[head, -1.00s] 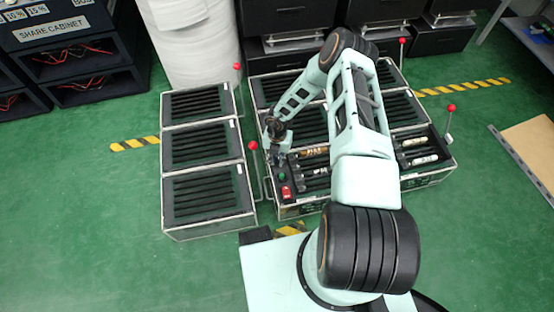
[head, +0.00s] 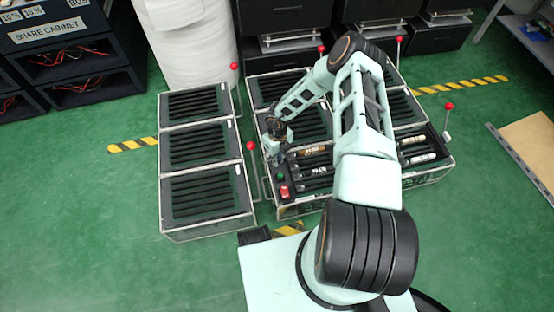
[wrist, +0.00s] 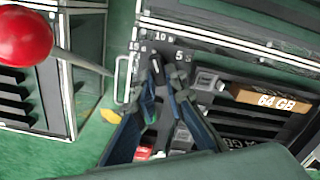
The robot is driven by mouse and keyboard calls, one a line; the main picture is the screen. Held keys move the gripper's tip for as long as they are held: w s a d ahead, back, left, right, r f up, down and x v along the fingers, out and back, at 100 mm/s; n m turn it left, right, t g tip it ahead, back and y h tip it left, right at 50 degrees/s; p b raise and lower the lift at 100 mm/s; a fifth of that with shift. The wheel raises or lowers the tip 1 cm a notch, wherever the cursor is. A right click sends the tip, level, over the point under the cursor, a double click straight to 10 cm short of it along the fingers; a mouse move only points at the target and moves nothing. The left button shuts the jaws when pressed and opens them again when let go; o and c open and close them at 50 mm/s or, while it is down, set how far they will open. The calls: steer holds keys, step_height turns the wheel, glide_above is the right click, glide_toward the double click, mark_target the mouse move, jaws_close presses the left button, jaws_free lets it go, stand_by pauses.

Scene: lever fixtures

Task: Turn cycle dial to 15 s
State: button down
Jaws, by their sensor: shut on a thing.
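The cycle dial sits on the black panel at the left end of the near fixture; my fingers mostly hide it. Around it, the wrist view shows the printed marks 15 s (wrist: 137,47), 10 s (wrist: 164,37) and 5 s (wrist: 183,56). My gripper (wrist: 163,78) points down at the dial and is shut on it, with its fingertips just below these marks. I cannot tell which mark the dial points to. In the head view my gripper (head: 276,156) is over the panel, behind the green button (head: 281,176) and red switch (head: 285,191).
A red-knobbed lever (head: 251,146) stands just left of the panel; its red ball (wrist: 24,36) looms close in the wrist view. A separate slatted fixture (head: 207,194) stands to the left. Cartridges, one labelled 64 GB (wrist: 272,100), lie right of the dial. Green floor is open at left.

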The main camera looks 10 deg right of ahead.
steer(key=n, duration=0.6)
steer(key=shift+w+d, duration=0.15)
steer(key=shift+n, duration=0.4)
steer(key=c, duration=2)
jaws_free()
steer(key=shift+o, duration=0.2)
step_height(320, 180, up, 12)
